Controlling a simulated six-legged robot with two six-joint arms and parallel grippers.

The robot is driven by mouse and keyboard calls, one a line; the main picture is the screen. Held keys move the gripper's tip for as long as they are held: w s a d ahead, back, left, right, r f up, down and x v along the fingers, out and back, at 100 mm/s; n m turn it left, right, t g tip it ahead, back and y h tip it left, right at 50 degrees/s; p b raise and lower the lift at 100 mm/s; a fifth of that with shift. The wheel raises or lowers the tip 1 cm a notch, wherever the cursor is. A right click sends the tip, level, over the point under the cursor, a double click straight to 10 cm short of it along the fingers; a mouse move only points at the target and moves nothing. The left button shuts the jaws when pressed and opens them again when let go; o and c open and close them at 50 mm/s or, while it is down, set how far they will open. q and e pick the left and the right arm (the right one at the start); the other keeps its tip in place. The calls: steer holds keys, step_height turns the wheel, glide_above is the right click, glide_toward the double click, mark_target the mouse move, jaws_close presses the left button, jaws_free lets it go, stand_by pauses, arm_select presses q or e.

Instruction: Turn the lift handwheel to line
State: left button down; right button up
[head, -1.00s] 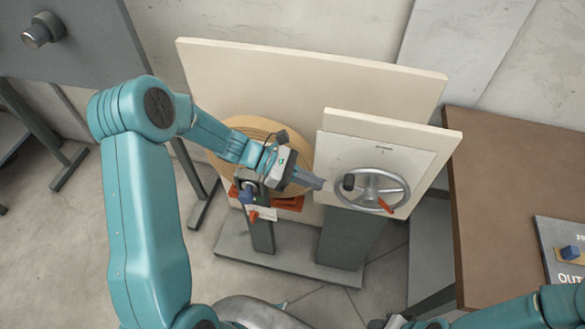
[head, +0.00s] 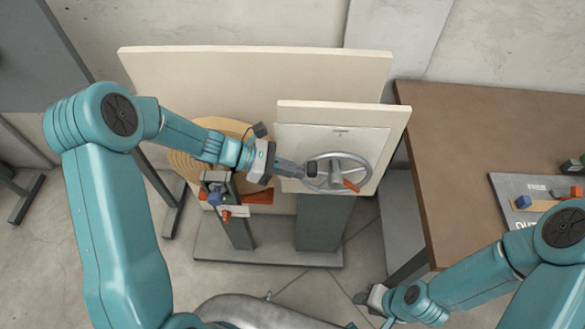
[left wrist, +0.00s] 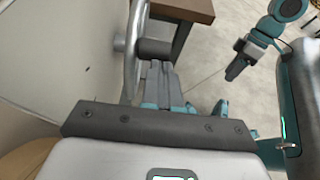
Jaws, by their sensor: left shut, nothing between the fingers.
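The lift handwheel (head: 338,172) is a grey spoked wheel on a pale upright panel (head: 290,140). Its dark knob (head: 312,168) sits on the left of the rim, and an orange pointer (head: 351,186) points to the lower right. A small dark mark (head: 340,132) lies on the panel above the wheel. My left gripper (head: 301,171) is shut and empty, its tips close beside the knob. In the left wrist view, the knob (left wrist: 155,47) shows just beyond the fingertips; contact is unclear. My right gripper (head: 372,298) is low, away from the wheel; its jaws are too small to read.
A wound tan disc (head: 195,160) and a small post with blue and orange parts (head: 217,195) stand left of the wheel. A brown table (head: 450,150) with a grey labelled tray (head: 500,185) is at the right. Floor in front is partly clear.

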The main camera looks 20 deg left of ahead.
arm_select(q)
steer(key=shift+d+r, duration=0.15)
steer(key=shift+r, duration=0.1)
steer(key=shift+d+r+y+p, duration=0.1)
steer(key=shift+r+y+p, duration=0.15)
steer(key=shift+p, duration=0.3)
steer(key=shift+d+r+y+p, duration=0.2)
steer(key=shift+y+p, duration=0.05)
steer(key=shift+p, duration=0.1)
